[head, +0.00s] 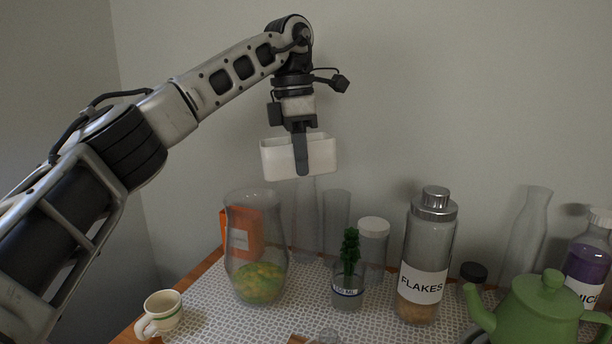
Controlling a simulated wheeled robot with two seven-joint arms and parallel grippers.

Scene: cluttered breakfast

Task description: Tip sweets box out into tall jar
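A white open-topped box (320,158), which I take as the sweets box, hangs upright in the air above the back of the table. My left gripper (301,155) comes down over it from above, with one dark finger flat against its near wall; it is shut on the box. The box's contents are hidden. A tall clear glass jar (256,235) stands below and to the left of the box, with yellow-green pieces (258,283) in its bottom. Its mouth looks open. My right gripper is not in view.
An orange box (241,236) stands behind the jar. A cream mug (160,314) is at front left. Right of the jar are a small glass with a green sprig (347,290), clear glassware (336,222), a FLAKES shaker (427,250) and a green teapot (540,310).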

